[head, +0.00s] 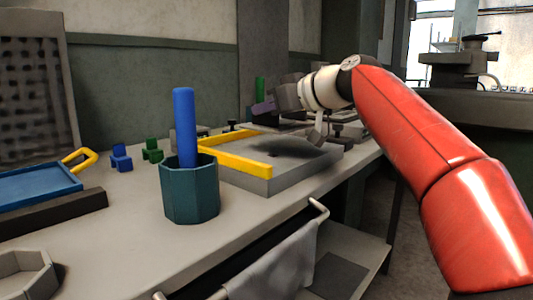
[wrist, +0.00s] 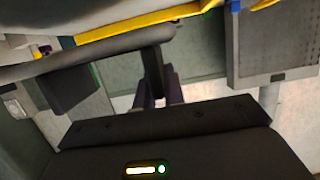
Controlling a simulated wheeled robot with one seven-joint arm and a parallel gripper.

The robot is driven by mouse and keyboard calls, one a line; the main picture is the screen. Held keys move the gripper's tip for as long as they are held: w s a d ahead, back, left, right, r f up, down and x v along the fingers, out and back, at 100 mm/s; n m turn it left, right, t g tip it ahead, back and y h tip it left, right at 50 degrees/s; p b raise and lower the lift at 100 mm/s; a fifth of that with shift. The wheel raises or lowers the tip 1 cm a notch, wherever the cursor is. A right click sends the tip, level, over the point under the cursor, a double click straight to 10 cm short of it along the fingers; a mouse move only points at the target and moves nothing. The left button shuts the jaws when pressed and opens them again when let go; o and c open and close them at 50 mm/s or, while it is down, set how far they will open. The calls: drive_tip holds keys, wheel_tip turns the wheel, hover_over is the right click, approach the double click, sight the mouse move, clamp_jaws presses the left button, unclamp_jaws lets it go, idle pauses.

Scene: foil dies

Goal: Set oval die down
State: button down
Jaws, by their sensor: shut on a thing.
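My gripper (wrist: 160,92) is shut on a dark upright part in the wrist view. That part joins a long grey piece with a rounded end, which I take to be the oval die (wrist: 105,57). In the head view my gripper (head: 292,97) is over the far right of the bench, above a grey block with a yellow L-shaped edge (head: 235,163). A dark shadow lies on the block's top. The die's full outline and the gap beneath it cannot be made out.
A teal cup (head: 190,192) with a blue rod (head: 185,125) stands in front of the block. Small blue (head: 121,158) and green (head: 152,151) pieces stand behind it. A blue tray (head: 35,188) is at left. A cloth (head: 282,268) hangs on the front rail.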

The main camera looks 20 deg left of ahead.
sight(269, 132)
drive_tip(key=shift+f+b, duration=1.05)
drive_tip(key=shift+f, duration=1.6)
drive_tip(key=shift+f, duration=0.1)
drive_tip(key=c, duration=1.5)
unclamp_jaws()
drive_tip(key=shift+s+d, duration=0.1)
drive_tip(key=shift+d, duration=0.2)
drive_tip(key=b+v, duration=0.1)
drive_tip(key=v, duration=1)
drive_tip(key=shift+d, duration=0.15)
